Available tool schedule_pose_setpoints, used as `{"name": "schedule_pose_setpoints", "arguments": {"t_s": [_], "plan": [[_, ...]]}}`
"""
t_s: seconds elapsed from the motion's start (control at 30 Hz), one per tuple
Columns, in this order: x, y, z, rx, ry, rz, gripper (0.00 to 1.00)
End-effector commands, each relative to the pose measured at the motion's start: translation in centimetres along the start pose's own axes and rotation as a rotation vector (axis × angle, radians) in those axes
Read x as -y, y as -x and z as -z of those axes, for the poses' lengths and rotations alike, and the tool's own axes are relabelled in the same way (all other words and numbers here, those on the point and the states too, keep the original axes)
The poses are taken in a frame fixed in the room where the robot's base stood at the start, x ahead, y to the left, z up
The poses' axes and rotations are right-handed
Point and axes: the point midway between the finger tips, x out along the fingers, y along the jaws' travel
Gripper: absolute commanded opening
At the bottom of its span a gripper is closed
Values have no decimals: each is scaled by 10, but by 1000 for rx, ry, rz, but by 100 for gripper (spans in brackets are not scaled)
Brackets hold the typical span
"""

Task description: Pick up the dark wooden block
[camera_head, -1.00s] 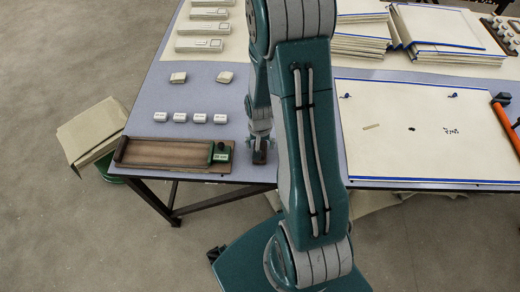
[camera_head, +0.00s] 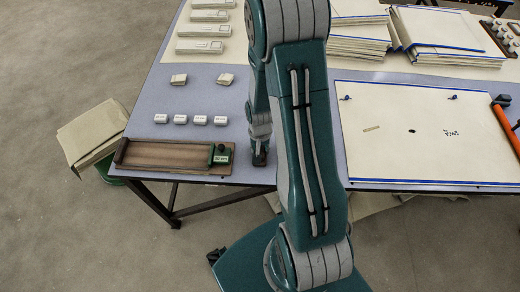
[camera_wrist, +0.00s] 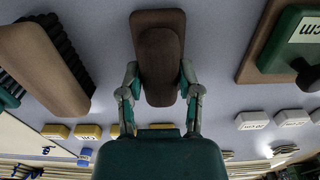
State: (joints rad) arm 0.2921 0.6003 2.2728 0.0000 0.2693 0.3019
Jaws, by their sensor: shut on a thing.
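The dark wooden block (camera_wrist: 158,42) is brown, with a narrower rounded part toward the camera. It stands at the top middle of the wrist view. My gripper (camera_wrist: 159,82) is shut on it, one finger against each side. In the head view my gripper (camera_head: 260,149) points down near the table's front edge, with the block (camera_head: 260,158) small and dark at its tip. I cannot tell whether the block touches the table.
A wooden tray (camera_head: 165,156) with a green labelled block (camera_head: 221,154) lies left of my gripper. Several white labelled blocks (camera_head: 180,120) stand behind it. A brown bar with dark bristle-like rows (camera_wrist: 45,65) is close by in the wrist view. A blue-edged board (camera_head: 420,130) lies right.

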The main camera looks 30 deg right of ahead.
Motion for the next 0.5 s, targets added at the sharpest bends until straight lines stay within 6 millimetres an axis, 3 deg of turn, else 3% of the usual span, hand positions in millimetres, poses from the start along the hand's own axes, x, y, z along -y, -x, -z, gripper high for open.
{"name": "schedule_pose_setpoints", "arguments": {"t_s": [0.3,0.5], "plan": [[0,30,1,-5,0,2,0],[-15,51,-8,-4,-2,1,0]]}}
